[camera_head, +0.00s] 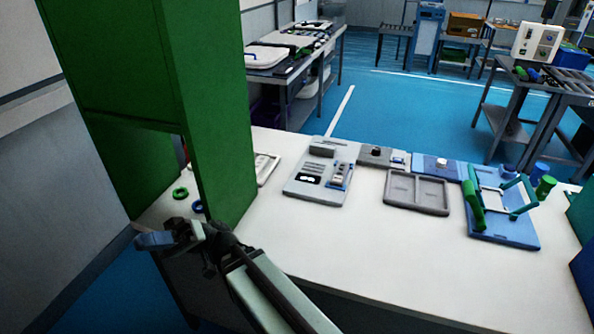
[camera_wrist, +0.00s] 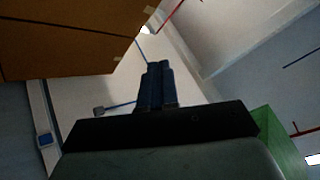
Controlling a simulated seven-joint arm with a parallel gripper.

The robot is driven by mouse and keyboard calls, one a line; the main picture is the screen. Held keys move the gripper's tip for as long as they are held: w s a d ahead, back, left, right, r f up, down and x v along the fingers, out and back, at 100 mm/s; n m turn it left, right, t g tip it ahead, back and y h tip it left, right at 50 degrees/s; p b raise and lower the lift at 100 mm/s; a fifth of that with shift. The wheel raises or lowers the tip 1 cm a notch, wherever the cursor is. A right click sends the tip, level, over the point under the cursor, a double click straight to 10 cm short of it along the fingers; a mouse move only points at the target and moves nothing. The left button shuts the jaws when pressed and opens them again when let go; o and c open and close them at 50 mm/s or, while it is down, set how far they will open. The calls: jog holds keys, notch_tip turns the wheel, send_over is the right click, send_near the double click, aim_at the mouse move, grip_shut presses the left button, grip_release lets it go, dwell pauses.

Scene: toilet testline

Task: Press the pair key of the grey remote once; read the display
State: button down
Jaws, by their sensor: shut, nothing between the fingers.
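My gripper (camera_head: 153,240) is at the lower left in the head view, beside the front of the green cabinet and away from the board. Its blue fingers also show in the wrist view (camera_wrist: 157,72), shut together with nothing between them. A light grey board (camera_head: 296,187) lies on the white table. It carries dark slots, a black-and-white patch and a small upright grey-and-blue piece (camera_head: 340,175). I cannot tell which piece is the grey remote, and no pair key or display text is readable. The wrist view shows ceiling and walls, none of the table items.
The tall green cabinet (camera_head: 215,110) stands between my gripper and the board. Green and blue rings (camera_head: 180,193) lie by its opening. A grey two-part tray (camera_head: 417,205) and a blue fixture with green posts (camera_head: 505,230) lie to the right. The table's front (camera_head: 400,265) is clear.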

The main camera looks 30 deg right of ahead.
jog(key=w+d+f+m+t+h, duration=0.1)
jog(key=w+d+f+m+t, duration=0.1)
jog(key=w+d+t, duration=0.3)
jog(key=w+d+f+m+t+h, duration=0.2)
jog(key=w+d+m+t, duration=0.2)
jog(key=d, duration=0.6)
jog(key=w+d+f+m+t+h, duration=0.2)
jog(key=w+d+m+t, duration=0.1)
jog(key=w+d+t, duration=0.4)
jog(key=shift+w+d+m+t, duration=0.3)
jog(key=shift+w+t, duration=0.1)
jog(key=shift+w, duration=0.1)
jog(key=m+t+h, duration=0.6)
jog(key=m+h, duration=0.4)
jog(key=h, duration=0.4)
send_over(342, 174)
notch_tip(342, 174, down, 2)
jog(key=shift+d+f, duration=0.15)
jog(key=shift+f, duration=0.1)
jog(key=shift+f, duration=4.3)
